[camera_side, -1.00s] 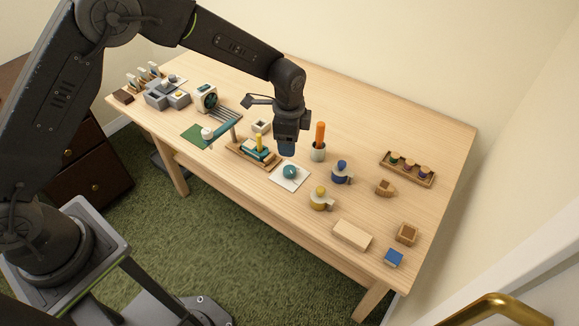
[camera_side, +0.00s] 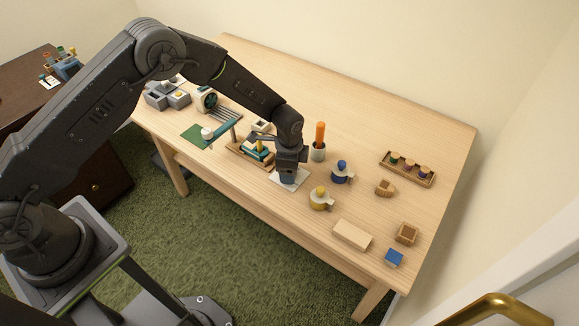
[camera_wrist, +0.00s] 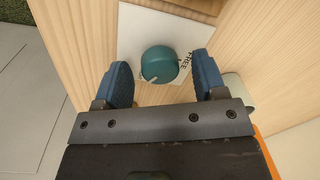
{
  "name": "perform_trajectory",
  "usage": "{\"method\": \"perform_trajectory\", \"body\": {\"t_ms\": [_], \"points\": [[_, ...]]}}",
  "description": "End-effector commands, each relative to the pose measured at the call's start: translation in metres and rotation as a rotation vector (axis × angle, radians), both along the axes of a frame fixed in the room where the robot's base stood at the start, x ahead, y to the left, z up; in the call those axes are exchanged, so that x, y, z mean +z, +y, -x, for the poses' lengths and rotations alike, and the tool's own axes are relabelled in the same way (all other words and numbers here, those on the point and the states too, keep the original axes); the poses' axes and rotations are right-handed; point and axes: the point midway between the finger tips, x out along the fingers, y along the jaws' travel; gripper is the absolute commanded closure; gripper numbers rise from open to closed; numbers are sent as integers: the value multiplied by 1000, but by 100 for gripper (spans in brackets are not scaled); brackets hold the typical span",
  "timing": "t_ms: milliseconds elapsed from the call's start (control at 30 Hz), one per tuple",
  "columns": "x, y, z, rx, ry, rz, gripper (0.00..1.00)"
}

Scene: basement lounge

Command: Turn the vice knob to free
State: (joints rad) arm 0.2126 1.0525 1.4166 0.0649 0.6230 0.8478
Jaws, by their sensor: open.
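The teal round knob (camera_wrist: 159,63) sits on a white plate (camera_wrist: 140,30) in the wrist view. A pale pointer mark on the knob faces the lower left of that view. The printed word FREE is on the plate at the knob's right. My gripper (camera_wrist: 162,70) is open, one blue finger at each side of the knob, with a visible gap on both sides. In the side view my gripper (camera_side: 288,180) is low over the plate (camera_side: 301,182) and hides the knob.
A green-grey cup with an orange stick (camera_side: 318,150) stands close behind my gripper. A blue-knobbed piece (camera_side: 342,172) and a yellow-knobbed piece (camera_side: 320,200) are to its right. The table's back middle is clear.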

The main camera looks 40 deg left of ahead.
Motion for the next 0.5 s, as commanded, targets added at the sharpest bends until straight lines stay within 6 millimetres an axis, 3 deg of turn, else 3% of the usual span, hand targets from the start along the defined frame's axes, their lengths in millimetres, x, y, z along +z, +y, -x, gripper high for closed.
{"method": "perform_trajectory", "body": {"t_ms": [67, 500], "points": [[0, 0, 0, 0, 0, 0, 39], [0, 0, 0, 0, 1, 0, 81]]}}
